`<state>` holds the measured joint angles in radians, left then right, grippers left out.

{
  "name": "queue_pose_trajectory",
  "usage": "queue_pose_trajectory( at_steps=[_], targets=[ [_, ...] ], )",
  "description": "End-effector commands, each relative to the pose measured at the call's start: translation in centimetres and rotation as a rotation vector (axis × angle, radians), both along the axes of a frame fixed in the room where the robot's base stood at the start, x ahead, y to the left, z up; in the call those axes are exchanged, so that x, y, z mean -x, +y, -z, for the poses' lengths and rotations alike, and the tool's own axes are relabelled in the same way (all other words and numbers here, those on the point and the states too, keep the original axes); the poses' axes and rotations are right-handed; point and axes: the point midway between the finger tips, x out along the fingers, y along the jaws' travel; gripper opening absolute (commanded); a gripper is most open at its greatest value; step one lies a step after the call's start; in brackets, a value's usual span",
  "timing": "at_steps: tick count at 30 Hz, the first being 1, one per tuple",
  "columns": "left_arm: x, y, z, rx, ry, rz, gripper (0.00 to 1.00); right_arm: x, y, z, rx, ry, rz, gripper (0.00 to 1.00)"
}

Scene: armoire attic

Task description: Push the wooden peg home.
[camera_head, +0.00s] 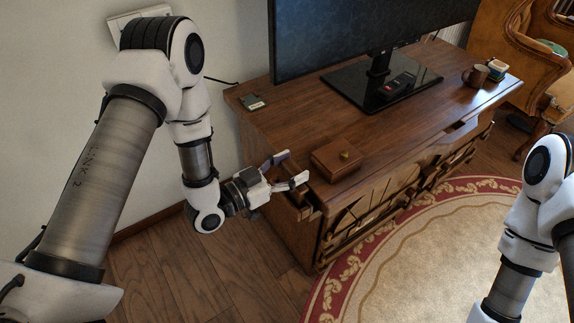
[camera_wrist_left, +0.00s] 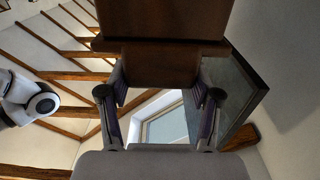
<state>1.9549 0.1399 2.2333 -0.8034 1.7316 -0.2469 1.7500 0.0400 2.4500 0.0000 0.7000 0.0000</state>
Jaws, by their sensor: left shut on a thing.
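My left gripper (camera_head: 291,172) is at the near left end of the brown wooden cabinet (camera_head: 300,110). It is shut on a brown wooden piece (camera_head: 287,173), which looks like the wooden peg. In the left wrist view, brown wood (camera_wrist_left: 160,68) fills the space between the two fingers, with a wider brown block (camera_wrist_left: 160,18) beyond it. How far the peg sits in its hole is hidden by the fingers. My right gripper is out of view; only part of that arm shows at the right edge.
A monitor (camera_head: 350,35) on a dark base stands behind. A mug (camera_head: 475,76) is at the far end. A round rug (camera_head: 420,255) lies in front.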

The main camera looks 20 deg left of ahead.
Motion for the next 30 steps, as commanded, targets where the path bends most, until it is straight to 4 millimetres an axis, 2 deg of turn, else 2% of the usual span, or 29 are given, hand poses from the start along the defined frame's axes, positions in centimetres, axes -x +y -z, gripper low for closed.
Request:
queue_pose_trajectory(
  at_steps=[30],
  targets=[
    [0.0,0.0,2.7,0.001,-0.001,0.000,0.02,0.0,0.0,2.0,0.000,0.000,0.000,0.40]
  ],
)
